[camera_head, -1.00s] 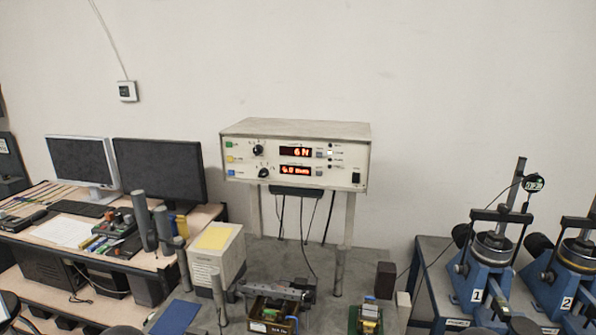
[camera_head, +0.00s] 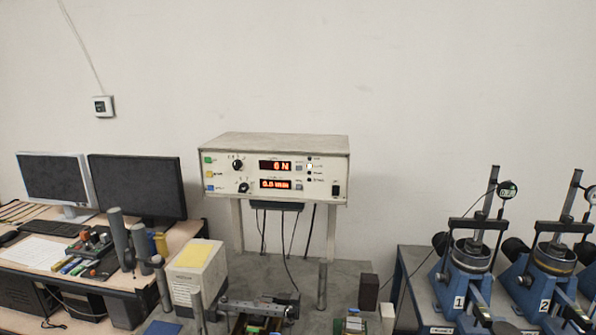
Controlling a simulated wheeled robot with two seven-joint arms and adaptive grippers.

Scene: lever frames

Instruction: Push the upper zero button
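The control box (camera_head: 275,145) is a pale metal case on a stand in the middle of the view. Its front has an upper red display (camera_head: 275,166) and a lower red display (camera_head: 275,184). A small grey button (camera_head: 299,167) sits just right of the upper display and appears to be the upper zero button; its label is too small to read. A similar grey button (camera_head: 299,187) sits right of the lower display. Nothing touches the panel. Neither of my grippers is in view.
Two monitors (camera_head: 137,187) stand on the desk at left. A white box (camera_head: 195,272) and upright grey posts (camera_head: 323,285) stand below the control box. Blue lever presses (camera_head: 470,262) stand at right. The space before the panel is clear.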

